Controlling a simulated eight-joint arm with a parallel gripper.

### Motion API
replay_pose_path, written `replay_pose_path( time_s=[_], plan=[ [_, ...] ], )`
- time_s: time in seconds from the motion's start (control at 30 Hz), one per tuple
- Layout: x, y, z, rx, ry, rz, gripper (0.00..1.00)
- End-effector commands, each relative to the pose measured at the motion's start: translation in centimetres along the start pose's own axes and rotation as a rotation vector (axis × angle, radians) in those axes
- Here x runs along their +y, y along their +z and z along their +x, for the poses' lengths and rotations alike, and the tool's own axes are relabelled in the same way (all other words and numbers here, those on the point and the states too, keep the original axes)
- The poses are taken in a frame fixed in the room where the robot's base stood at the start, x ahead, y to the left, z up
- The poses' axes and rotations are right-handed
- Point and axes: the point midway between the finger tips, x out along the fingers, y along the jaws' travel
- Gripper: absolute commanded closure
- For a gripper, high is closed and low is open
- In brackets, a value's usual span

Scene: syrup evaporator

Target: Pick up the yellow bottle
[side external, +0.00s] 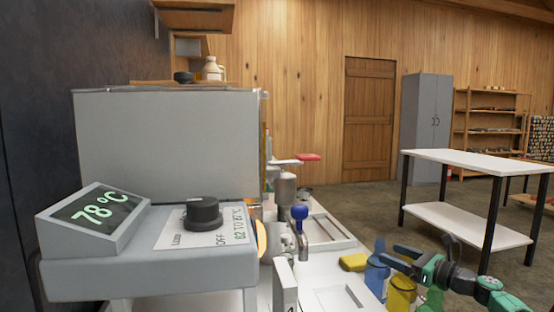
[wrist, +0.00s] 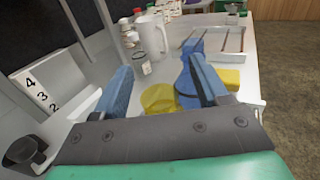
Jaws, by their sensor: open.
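A rounded yellow object, which looks like the yellow bottle (side external: 401,294), stands near the right edge of the white counter in the side view. In the wrist view the yellow bottle (wrist: 158,99) shows low between my two blue fingers, its lower part cut off by the gripper body. My gripper (side external: 391,256) is open, its fingers spread above and beside the bottle. The same gripper (wrist: 160,66) holds nothing in the wrist view. Whether a finger touches the bottle cannot be told.
A blue object (side external: 376,278) stands close beside the bottle. A flat yellow block (side external: 353,262) lies behind it. A white pitcher (wrist: 153,34) and a jar (wrist: 140,64) stand farther along the counter. The grey evaporator (side external: 165,145) borders the left.

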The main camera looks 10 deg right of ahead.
Motion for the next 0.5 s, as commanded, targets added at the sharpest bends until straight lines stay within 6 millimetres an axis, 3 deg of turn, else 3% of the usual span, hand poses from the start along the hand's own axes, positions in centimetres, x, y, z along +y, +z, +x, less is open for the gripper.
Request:
replay_pose_path(
  time_s=[0.17, 0.4, 0.5],
  plan=[
    [-0.01, 0.01, -0.01, 0.000, 0.000, 0.000, 0.33],
    [-0.01, 0.01, -0.03, 0.000, 0.000, 0.000, 1.00],
    [-0.01, 0.01, -0.04, 0.000, 0.000, 0.000, 1.00]
  ],
)
